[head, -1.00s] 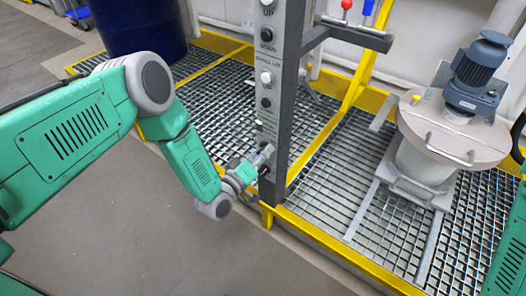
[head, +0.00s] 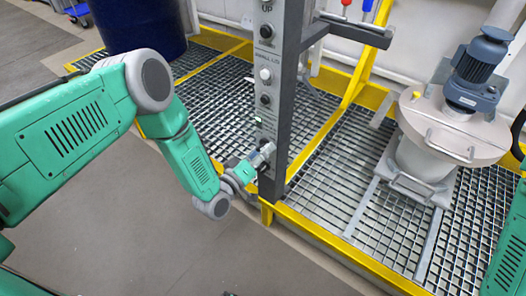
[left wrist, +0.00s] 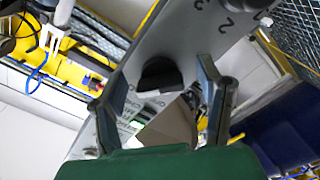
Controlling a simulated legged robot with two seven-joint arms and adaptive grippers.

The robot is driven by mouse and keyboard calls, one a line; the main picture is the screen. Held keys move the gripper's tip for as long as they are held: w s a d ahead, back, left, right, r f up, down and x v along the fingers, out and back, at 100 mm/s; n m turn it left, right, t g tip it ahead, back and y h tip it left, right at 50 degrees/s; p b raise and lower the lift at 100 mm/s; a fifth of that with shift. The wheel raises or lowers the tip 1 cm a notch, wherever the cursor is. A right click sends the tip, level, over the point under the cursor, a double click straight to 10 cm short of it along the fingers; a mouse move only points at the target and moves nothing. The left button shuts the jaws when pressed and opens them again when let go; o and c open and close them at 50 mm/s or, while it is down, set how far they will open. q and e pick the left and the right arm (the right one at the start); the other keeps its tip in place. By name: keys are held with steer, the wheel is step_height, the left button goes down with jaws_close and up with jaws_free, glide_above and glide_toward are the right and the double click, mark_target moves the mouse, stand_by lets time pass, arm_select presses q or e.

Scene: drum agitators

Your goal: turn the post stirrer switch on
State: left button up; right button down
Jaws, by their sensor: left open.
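The grey control post (head: 283,95) stands upright on the grating, with a column of buttons and knobs on its face. My left gripper (head: 265,151) is at the lower part of this face. In the left wrist view my gripper (left wrist: 160,100) is open, with its fingers spread to either side of a black knob (left wrist: 160,73). Whether either finger touches the knob I cannot tell. A second dark knob (left wrist: 252,4) shows beside the digits 2 and 3. A small green light (left wrist: 138,125) shows below the black knob. The panel lettering there is unreadable. My right gripper is out of view.
A lidded vessel with a blue motor (head: 476,75) stands on the grating at right. A dark blue drum (head: 138,25) is at the back left. A yellow frame edge (head: 330,245) borders the grating. The grey floor (head: 150,230) in front is clear.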

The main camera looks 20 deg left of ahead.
arm_select(q)
steer(key=v, duration=1.1)
steer(key=shift+s, duration=0.35)
steer(key=shift+a, duration=0.1)
steer(key=s+a+r+m+g+y+p, duration=0.2)
steer(key=s+g, duration=0.6)
steer(key=s, duration=0.4)
steer(key=s+a+r+m+g+y+p, duration=0.2)
steer(key=s+a+m+g+y+p, duration=0.2)
steer(key=s, duration=0.9)
steer(key=a+g+p, duration=0.2)
steer(key=g+p, duration=0.1)
steer(key=g, duration=0.1)
steer(key=shift+r, duration=0.2)
